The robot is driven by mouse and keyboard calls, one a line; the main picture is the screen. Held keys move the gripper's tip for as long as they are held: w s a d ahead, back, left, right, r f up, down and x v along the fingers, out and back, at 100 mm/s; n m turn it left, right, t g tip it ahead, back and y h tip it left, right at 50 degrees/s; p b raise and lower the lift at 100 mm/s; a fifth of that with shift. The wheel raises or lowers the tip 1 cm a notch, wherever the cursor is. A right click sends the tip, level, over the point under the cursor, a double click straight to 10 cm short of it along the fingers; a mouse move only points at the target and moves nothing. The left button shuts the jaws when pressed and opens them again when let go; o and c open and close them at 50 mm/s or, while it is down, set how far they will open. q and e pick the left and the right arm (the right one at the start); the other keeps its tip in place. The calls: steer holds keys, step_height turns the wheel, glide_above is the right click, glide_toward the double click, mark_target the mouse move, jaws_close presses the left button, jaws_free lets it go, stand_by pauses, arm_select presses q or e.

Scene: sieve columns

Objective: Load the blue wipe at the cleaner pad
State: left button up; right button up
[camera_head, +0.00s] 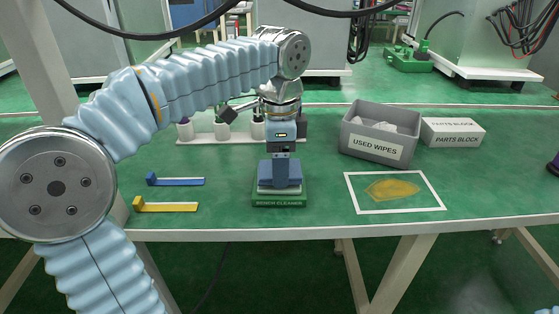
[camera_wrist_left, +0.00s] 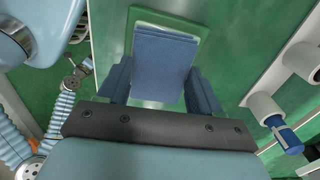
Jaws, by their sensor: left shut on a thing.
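My left gripper (camera_head: 279,172) is over the bench cleaner (camera_head: 279,201), pointing down, with its blue fingers low at the pad. In the left wrist view the folded blue wipe (camera_wrist_left: 165,58) lies between the two fingers of this gripper (camera_wrist_left: 162,82), which is shut on it. The wipe is over the green-edged pad (camera_wrist_left: 198,22); I cannot tell whether it rests fully on it. In the head view the fingers partly hide the wipe. My right gripper (camera_wrist_left: 79,68) shows small at the left of the left wrist view; its jaws are too small to read.
A grey used-wipes bin (camera_head: 375,148) and a white parts block (camera_head: 452,132) stand at the right. A yellow wipe (camera_head: 392,190) lies in a white frame. Blue (camera_head: 178,181) and yellow (camera_head: 168,206) bars lie left.

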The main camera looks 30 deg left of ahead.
arm_select(q)
steer(key=shift+f, duration=0.35)
steer(key=shift+f, duration=0.1)
stand_by(1.2)
step_height(320, 180, up, 3)
steer(key=p, duration=0.3)
step_height(320, 180, up, 2)
steer(key=shift+r+p, duration=0.1)
steer(key=shift+p, duration=0.4)
steer(key=shift+r, duration=0.95)
